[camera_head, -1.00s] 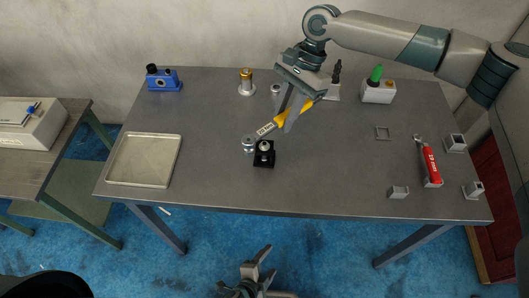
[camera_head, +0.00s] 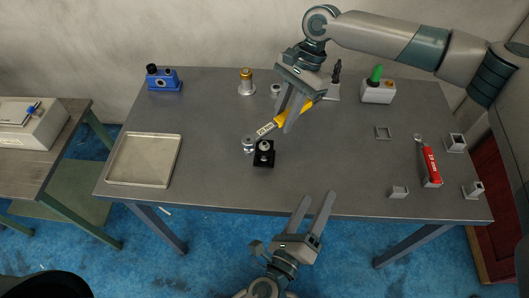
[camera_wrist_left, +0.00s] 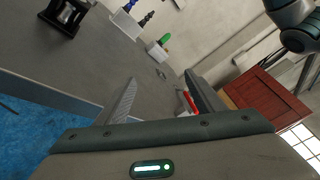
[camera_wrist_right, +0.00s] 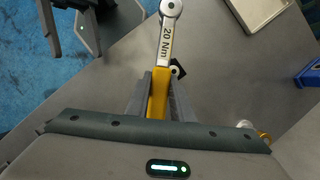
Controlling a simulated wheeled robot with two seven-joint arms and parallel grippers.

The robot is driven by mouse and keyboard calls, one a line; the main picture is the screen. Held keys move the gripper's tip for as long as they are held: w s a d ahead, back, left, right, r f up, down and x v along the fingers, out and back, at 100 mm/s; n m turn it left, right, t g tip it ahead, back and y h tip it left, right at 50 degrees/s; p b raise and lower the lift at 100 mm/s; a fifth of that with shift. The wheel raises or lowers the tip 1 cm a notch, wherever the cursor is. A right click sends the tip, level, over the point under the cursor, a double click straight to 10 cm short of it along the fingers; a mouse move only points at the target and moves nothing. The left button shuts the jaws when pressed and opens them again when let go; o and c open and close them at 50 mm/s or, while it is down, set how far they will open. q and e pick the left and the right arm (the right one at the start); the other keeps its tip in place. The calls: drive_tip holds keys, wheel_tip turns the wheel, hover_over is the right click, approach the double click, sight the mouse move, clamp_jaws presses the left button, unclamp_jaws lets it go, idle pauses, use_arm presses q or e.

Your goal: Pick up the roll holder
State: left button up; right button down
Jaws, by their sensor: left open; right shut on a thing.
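A small black block with a pale round part (camera_head: 264,153), which looks like the roll holder, stands near the table's front middle. It shows at the top left of the left wrist view (camera_wrist_left: 67,13) and partly behind the wrench in the right wrist view (camera_wrist_right: 177,70). My left gripper (camera_head: 319,196) is open and empty over the table's front edge, right of and nearer than the block. My right gripper (camera_head: 283,120) is shut on the yellow handle of a torque wrench (camera_wrist_right: 165,50) marked 20 Nm. The wrench's round metal head (camera_head: 248,144) is just left of the block.
A metal tray (camera_head: 145,160) lies at the left. A blue device (camera_head: 163,79) and a gold-topped cylinder (camera_head: 247,82) stand at the back. A red tool (camera_head: 431,167) and small square holders (camera_head: 398,192) are at the right. Table between block and red tool is mostly clear.

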sight(264, 156)
use_arm(q)
drive_tip(key=w+a+f+m+y, duration=0.1)
drive_tip(key=w+a+m+y, duration=0.1)
drive_tip(key=w+a, duration=0.1)
drive_tip(key=w+a+f+m+t+y, duration=0.1)
drive_tip(key=w+a+m+y, duration=0.1)
drive_tip(key=a, duration=0.3)
drive_tip(key=w+a+f+m+y, duration=0.2)
drive_tip(key=w+a+y, duration=0.1)
drive_tip(key=w+a, duration=0.1)
drive_tip(key=shift+w+a+t, duration=0.35)
drive_tip(key=shift+w+t, duration=0.05)
drive_tip(key=shift+w, duration=0.05)
drive_tip(key=shift+w+a+f, duration=0.1)
drive_tip(key=shift+w+a, duration=0.1)
drive_tip(key=shift+a, duration=0.2)
drive_tip(key=w, duration=0.6)
drive_tip(key=shift+w+d, duration=0.1)
drive_tip(key=shift+w, duration=0.3)
drive_tip(key=shift+w, duration=2.65)
